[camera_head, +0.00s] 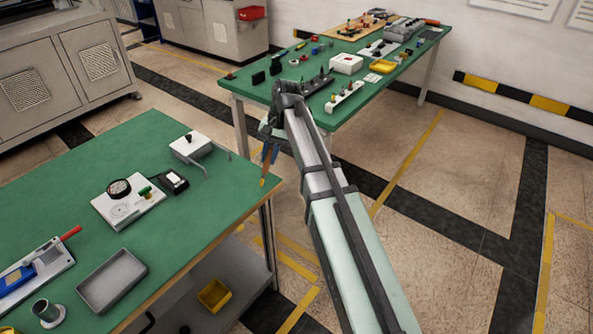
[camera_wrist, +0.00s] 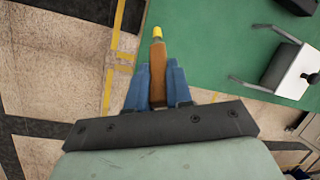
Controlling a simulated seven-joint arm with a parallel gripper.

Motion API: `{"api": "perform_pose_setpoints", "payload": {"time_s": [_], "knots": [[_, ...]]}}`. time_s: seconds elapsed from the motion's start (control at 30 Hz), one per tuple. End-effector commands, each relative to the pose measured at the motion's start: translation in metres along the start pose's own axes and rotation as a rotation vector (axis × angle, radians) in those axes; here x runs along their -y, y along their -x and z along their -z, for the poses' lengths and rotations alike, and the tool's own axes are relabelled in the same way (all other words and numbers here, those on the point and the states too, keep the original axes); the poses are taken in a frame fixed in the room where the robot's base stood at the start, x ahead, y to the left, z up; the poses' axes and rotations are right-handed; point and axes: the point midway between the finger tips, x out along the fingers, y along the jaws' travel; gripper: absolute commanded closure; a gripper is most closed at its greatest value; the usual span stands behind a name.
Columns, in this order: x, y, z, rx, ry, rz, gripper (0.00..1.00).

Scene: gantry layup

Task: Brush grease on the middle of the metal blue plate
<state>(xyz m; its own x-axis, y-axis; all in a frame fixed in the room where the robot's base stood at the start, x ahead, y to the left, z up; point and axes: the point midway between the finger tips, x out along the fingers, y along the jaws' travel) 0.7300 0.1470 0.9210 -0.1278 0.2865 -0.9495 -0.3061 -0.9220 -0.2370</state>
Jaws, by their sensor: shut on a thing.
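My gripper (camera_wrist: 157,68) has its two blue fingers closed around a brush (camera_wrist: 158,85) with a brown body and a yellow tip. In the head view my gripper (camera_head: 270,152) hangs by the right corner of the near green table, and the brush (camera_head: 265,170) points down. The brush is apart from the objects on the table. A blue piece (camera_head: 16,279) lies on a pale metal holder (camera_head: 50,260) at the table's left, beside a red rod. I cannot tell whether this is the metal blue plate.
The near green table (camera_head: 120,165) holds a grey tray (camera_head: 112,280), a white board with a dial (camera_head: 127,200), a black box (camera_head: 173,181) and a white box with a bent metal arm (camera_head: 190,145). A second green table (camera_head: 320,112) with several parts stands behind my arm.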

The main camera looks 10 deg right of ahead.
Motion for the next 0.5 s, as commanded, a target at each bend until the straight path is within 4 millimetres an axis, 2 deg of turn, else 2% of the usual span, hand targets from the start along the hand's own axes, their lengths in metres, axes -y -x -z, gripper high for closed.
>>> {"api": "perform_pose_setpoints", "payload": {"time_s": [0.03,0.27,0.5], "knots": [[0.019,-0.002,-0.003,-0.001,0.012,-0.002,1.0],[0.093,-0.012,-0.024,-0.013,0.038,-0.007,1.0],[0.171,-0.023,-0.056,-0.024,0.068,-0.012,1.0]]}}
